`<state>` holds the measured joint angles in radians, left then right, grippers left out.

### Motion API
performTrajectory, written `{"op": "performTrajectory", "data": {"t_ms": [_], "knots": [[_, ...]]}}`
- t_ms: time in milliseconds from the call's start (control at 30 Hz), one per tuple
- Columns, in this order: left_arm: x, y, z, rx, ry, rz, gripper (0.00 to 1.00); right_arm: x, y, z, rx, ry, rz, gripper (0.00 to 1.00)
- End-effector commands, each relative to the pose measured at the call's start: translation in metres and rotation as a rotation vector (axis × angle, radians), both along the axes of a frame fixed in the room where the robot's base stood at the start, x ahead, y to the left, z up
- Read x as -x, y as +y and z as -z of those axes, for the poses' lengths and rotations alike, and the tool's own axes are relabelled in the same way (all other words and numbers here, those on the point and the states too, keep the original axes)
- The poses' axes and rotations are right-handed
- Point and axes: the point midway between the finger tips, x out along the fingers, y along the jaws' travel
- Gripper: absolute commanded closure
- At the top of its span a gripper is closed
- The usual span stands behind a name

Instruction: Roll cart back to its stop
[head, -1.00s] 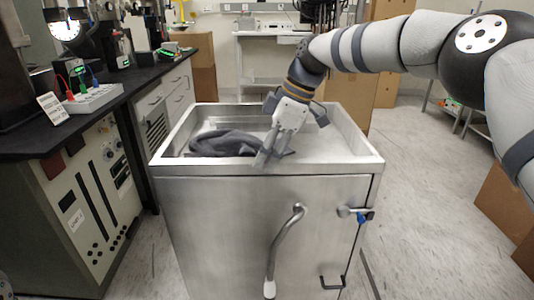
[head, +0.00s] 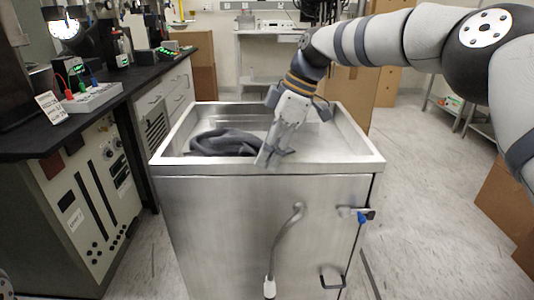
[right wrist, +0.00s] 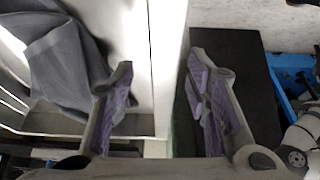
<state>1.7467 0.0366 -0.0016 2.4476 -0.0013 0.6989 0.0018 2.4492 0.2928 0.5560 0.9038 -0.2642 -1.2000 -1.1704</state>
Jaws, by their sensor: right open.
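The cart is a stainless steel box with an open, tray-like top (head: 350,159) and stands in the middle of the head view. A grey cloth (head: 225,143) lies inside its top and also shows in the right wrist view (right wrist: 65,60). A curved tube handle (head: 283,240) and a blue-tipped latch (head: 362,214) are on its front. My right gripper (head: 268,158) is open at the cart's near rim, fingers pointing down. In the right wrist view the pale rim (right wrist: 168,60) runs between the parted fingers; contact cannot be told.
A black-topped lab bench (head: 125,80) with instruments and drawers stands close along the cart's left. A white table (head: 265,48) and cardboard boxes are behind. Open floor (head: 425,180) lies to the right, with another box (head: 505,215) at the right edge.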

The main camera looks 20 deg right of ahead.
Motion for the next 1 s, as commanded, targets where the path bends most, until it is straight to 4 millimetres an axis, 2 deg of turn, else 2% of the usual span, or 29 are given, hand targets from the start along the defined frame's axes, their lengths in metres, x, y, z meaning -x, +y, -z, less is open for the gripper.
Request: {"op": "performTrajectory", "data": {"t_ms": [200, 400, 567, 1000], "knots": [[0.0, 0.0, 0.0, 0.0, -0.001, 0.0, 1.0, 0.005, -0.022, -0.056, 0.0, -0.008, 0.004, 0.57], [0.0, 0.0, 0.0, 0.0, -0.001, 0.0, 1.0, 0.009, -0.037, -0.092, 0.0, -0.005, 0.002, 0.57], [0.0, 0.0, 0.0, 0.0, -0.001, 0.0, 1.0, 0.011, -0.04, -0.101, 0.001, -0.003, 0.001, 0.57], [0.0, 0.0, 0.0, 0.0, -0.001, 0.0, 1.0, 0.011, -0.04, -0.101, 0.001, -0.002, 0.001, 0.57]]}}
